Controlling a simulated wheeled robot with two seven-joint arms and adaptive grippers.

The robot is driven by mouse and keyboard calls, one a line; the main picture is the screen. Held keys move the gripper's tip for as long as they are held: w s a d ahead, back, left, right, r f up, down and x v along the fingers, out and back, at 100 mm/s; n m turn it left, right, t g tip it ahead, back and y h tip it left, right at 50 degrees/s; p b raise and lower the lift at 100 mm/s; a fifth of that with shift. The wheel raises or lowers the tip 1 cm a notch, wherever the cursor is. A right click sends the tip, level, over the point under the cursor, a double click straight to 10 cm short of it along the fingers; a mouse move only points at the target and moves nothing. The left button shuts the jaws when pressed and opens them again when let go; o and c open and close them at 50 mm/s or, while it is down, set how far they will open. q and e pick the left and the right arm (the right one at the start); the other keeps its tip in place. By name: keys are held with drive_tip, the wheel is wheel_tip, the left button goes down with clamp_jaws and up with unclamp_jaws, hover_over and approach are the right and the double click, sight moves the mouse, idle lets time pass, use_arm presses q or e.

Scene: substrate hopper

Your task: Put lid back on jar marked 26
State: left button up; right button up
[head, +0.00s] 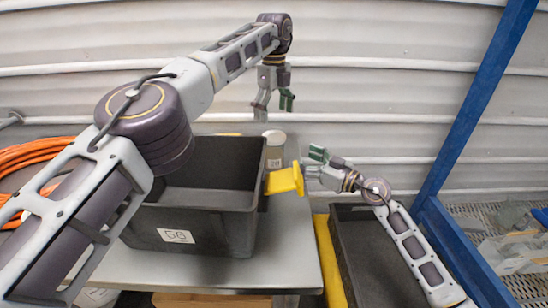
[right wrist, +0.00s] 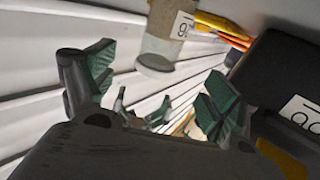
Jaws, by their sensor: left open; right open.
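The jar (head: 274,160) stands behind the right back corner of the black bin, its label small in the head view. In the right wrist view the clear jar (right wrist: 172,40) appears upside down with a white label. A pale round top (head: 274,136) shows on it; I cannot tell whether this is the lid or the open mouth. My left gripper (head: 273,107) is open and empty, pointing down above the jar. My right gripper (head: 311,163) is open, right of the jar and apart from it. Its green-padded fingers frame the right wrist view (right wrist: 155,92).
A black bin (head: 190,243) marked 50 stands on the grey table (head: 292,262). A yellow piece (head: 285,181) sticks out at its right side, close to my right gripper. Orange cable (head: 38,152) lies left. Another dark bin (head: 352,212) and a blue post (head: 470,105) stand right.

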sight(273, 146)
drive_tip(key=shift+x, duration=6.25)
drive_tip(key=shift+c, duration=0.3)
